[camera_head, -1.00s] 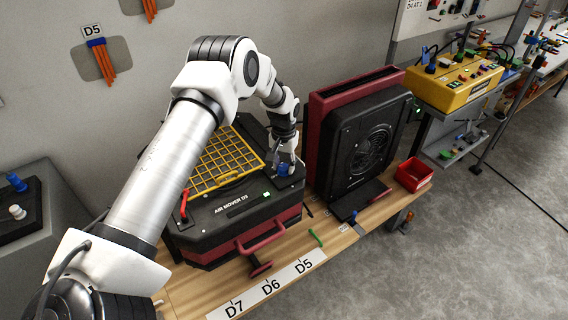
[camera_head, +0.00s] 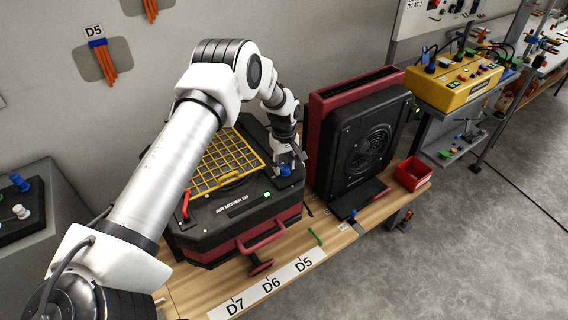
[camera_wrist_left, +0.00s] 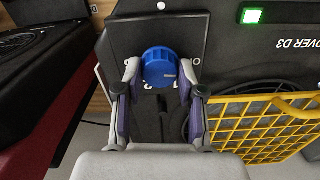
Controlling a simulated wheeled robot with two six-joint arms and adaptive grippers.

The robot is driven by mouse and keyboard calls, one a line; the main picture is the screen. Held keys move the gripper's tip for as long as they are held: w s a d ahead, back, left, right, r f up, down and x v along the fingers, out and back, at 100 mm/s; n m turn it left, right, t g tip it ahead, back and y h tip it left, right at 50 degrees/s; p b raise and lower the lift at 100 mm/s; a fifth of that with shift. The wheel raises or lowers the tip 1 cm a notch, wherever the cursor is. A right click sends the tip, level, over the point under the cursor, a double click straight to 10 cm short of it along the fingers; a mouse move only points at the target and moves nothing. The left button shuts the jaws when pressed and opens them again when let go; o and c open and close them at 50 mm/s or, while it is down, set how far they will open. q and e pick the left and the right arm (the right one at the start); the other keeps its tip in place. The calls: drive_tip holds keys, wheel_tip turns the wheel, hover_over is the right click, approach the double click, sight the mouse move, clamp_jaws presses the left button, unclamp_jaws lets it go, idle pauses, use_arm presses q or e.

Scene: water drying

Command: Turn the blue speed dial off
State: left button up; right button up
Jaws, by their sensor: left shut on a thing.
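The blue speed dial (camera_head: 285,171) sits on the top right of the black and dark red air mover labelled D3 (camera_head: 235,208). In the left wrist view the round blue dial (camera_wrist_left: 159,67) lies between the two fingertips of my left gripper (camera_wrist_left: 160,72). The fingers touch its sides and are shut on it. In the head view the left gripper (camera_head: 287,166) reaches down onto the dial from above. A green light (camera_head: 267,195) near the dial is lit; it also shows in the left wrist view (camera_wrist_left: 251,16). Small dial markings are partly hidden. My right gripper is not in view.
A second dark red and black fan unit (camera_head: 362,140) stands upright just right of the gripper. A yellow grille (camera_head: 226,160) lies on the air mover. A red bin (camera_head: 413,174) and a yellow control box (camera_head: 455,85) are farther right. The wooden bench (camera_head: 190,293) carries label strips.

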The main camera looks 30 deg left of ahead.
sight(283, 167)
use_arm(q)
drive_tip(key=shift+s+f+n, duration=0.1)
drive_tip(key=shift+n, duration=0.4)
drive_tip(key=o, duration=1.1)
drive_tip(key=shift+o, duration=0.2)
wheel_tip(283, 167, up, 12)
